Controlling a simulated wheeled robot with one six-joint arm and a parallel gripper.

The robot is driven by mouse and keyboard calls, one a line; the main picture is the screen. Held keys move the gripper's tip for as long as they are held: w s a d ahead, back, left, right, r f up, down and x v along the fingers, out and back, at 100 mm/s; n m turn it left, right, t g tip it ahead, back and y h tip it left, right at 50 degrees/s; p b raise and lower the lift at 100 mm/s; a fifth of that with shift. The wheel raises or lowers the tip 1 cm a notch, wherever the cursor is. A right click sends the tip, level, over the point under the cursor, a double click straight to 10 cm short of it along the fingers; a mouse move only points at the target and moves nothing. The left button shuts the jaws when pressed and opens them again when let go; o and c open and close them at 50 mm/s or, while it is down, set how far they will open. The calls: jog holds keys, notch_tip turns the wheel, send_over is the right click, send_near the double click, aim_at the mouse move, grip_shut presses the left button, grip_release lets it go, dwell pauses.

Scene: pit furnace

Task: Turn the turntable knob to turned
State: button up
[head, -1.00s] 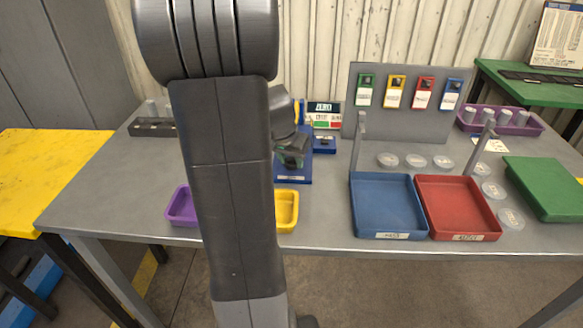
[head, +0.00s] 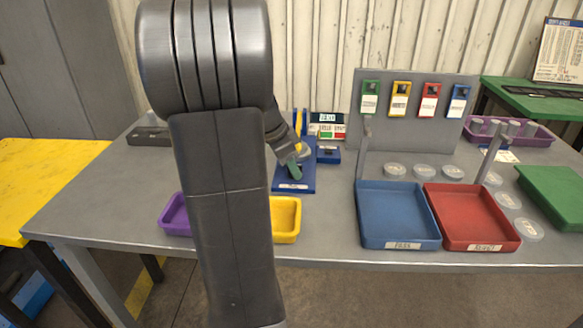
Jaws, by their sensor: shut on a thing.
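A blue base plate (head: 292,184) with a pale label on its front edge stands on the table, just right of my arm. A round grey piece and a yellow part (head: 298,148) show above it, partly behind my gripper. My gripper (head: 294,170) reaches down over this blue fixture, and its greenish fingers are low over the plate. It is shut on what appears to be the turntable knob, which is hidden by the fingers. I cannot tell the knob's angle.
My arm blocks the left-centre view. A purple tray (head: 174,216), yellow tray (head: 285,236), blue tray (head: 398,243) and red tray (head: 472,243) line the front edge. Clear round dishes (head: 424,172) lie behind the trays. A grey panel (head: 412,135) with coloured tags stands at the back.

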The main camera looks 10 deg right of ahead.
jog(key=shift+m, duration=0.3)
dwell(0.4)
jog(key=o, duration=1)
jog(key=w+p+v, duration=0.1)
jog(key=p+v, duration=0.1)
jog(key=v, duration=1.1)
jog(key=shift+s+r, duration=0.3)
jog(key=shift+r, duration=0.1)
jog(key=shift+a, duration=0.1)
